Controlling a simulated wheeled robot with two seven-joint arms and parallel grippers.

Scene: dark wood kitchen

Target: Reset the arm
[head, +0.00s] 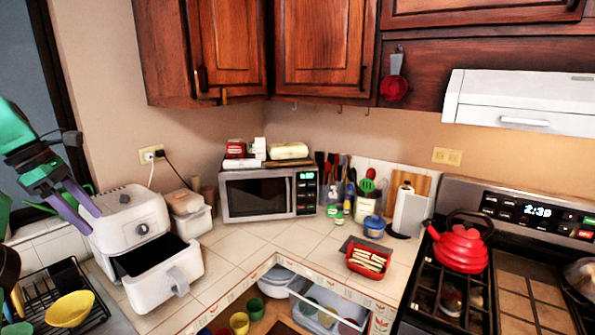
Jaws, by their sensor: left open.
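My left gripper (93,224) hangs at the left side of the head view on its green and black arm. Its two purple fingers point down and to the right. They are apart, with nothing held between them. The fingers overlap the left side of the white air fryer (128,212) in the picture; I cannot tell whether they touch it. My right gripper is not in view.
The air fryer's drawer (150,290) is pulled out. A dish rack with a yellow bowl (69,308) stands at lower left. A microwave (258,195), a red tray (369,261) and a red kettle (461,248) stand further right. The counter before the microwave is clear.

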